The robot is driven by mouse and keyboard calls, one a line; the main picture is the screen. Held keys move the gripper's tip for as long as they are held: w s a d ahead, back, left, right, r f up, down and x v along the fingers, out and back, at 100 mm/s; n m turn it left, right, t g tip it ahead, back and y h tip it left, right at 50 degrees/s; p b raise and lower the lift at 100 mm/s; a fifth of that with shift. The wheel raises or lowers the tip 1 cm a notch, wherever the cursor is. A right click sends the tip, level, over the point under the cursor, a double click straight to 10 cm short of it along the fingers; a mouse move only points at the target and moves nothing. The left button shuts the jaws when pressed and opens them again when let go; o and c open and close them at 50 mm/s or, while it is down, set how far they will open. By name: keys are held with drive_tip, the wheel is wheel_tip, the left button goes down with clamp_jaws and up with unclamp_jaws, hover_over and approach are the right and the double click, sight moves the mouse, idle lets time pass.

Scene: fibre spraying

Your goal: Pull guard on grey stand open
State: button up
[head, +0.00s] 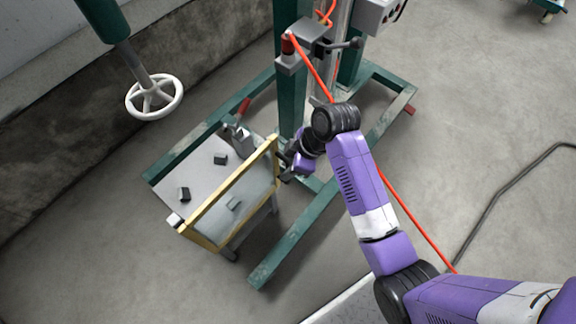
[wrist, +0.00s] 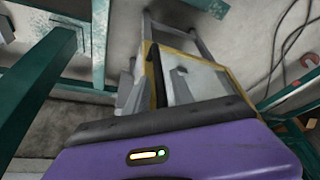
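The grey stand (head: 182,165) is a small table with a light grey top, seen left of centre in the head view. Its guard (head: 250,175) is a yellow-framed clear panel standing upright along the stand's near right side. My gripper (head: 287,172) is at the guard's upper right end, touching it or very close. The wrist view shows the yellow frame of the guard (wrist: 152,75) just beyond the purple gripper body.
Small dark blocks (head: 220,159) lie on the stand top. A green steel frame (head: 290,95) with a post rises behind my gripper, its base beams around the stand. A white handwheel (head: 155,97) hangs at upper left. An orange hose (head: 402,205) passes beside my arm.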

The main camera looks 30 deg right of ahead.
clamp_jaws()
idle(1.2)
